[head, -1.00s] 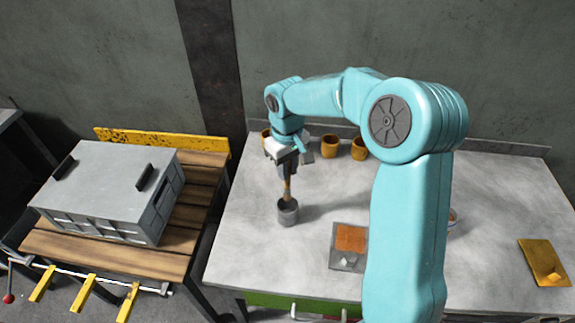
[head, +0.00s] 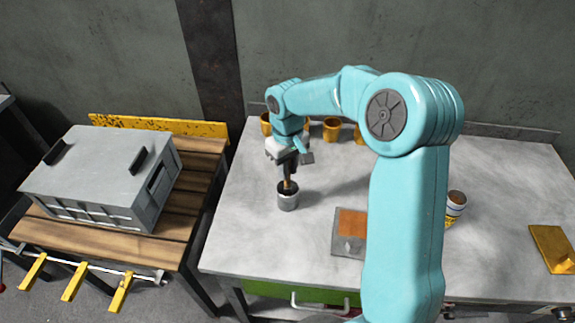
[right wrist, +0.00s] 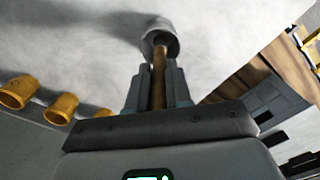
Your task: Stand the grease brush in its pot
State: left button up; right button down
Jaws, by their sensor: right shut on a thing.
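The grease brush (head: 288,185) has a brown wooden handle and stands about upright, its lower end inside the grey pot (head: 288,202) on the table. My right gripper (head: 287,168) is above the pot, shut on the brush handle. In the right wrist view the handle (right wrist: 158,80) runs between the fingers of my right gripper (right wrist: 158,88) to the pot (right wrist: 160,42). The brush head is hidden in the pot; whether it touches the bottom cannot be told. My left gripper is not in view.
Several yellow cups (head: 331,129) stand at the table's back. A grey metal box (head: 100,175) sits on the wooden bench at left. Table around the pot is clear.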

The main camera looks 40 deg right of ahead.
jog(key=c, duration=1)
grip_release()
jog(key=shift+o, duration=0.2)
notch_tip(320, 180, up, 16)
jog(key=shift+r+p, duration=0.2)
jog(key=shift+p, duration=0.1)
jog(key=shift+s+a, duration=0.1)
